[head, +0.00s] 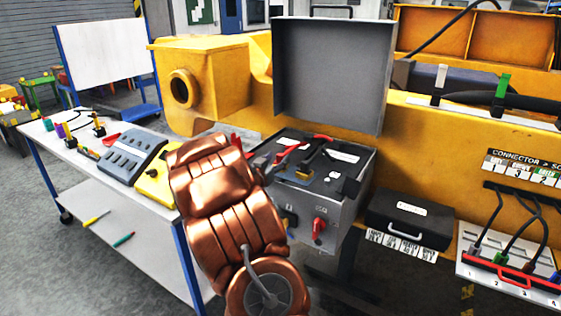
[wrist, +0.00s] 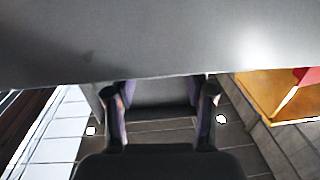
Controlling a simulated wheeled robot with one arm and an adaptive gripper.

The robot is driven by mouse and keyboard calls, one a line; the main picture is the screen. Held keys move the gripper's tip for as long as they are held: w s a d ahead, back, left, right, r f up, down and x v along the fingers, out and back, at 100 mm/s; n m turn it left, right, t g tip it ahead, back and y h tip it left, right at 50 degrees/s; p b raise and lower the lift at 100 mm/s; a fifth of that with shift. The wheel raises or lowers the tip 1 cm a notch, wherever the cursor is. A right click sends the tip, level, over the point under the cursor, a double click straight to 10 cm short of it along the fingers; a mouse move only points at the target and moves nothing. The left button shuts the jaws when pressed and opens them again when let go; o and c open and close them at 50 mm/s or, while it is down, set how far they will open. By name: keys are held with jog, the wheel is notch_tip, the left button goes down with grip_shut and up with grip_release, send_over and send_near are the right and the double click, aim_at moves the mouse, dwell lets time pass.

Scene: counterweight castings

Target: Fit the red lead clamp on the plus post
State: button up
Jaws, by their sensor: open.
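The open grey battery box (head: 345,195) stands against the yellow machine, its lid (head: 330,75) upright. Inside is a dark battery top with red parts at its back (head: 322,138) and left (head: 288,142); I cannot tell for sure which is the red lead clamp or the plus post. In the head view my copper-coloured arm covers the box's left side and hides most of my gripper. In the wrist view my gripper (wrist: 162,100) is open, its two fingers apart with nothing seen between them. A broad grey surface fills the top of that view, close to the fingertips.
A white work table (head: 60,160) at left carries a grey tool block (head: 135,155), a yellow device (head: 158,185) and small coloured tools. A black case (head: 408,220) sits right of the box. A rack of leads (head: 510,270) stands far right. Floor shows at left.

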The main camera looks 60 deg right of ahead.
aim_at(279, 156)
jog(key=shift+w+d+r+p, duration=0.15)
jog(key=shift+d+p, duration=0.25)
jog(key=shift+d, duration=0.65)
jog(key=shift+w+d, duration=0.1)
jog(key=shift+d, duration=0.5)
jog(key=shift+c, duration=0.4)
grip_shut()
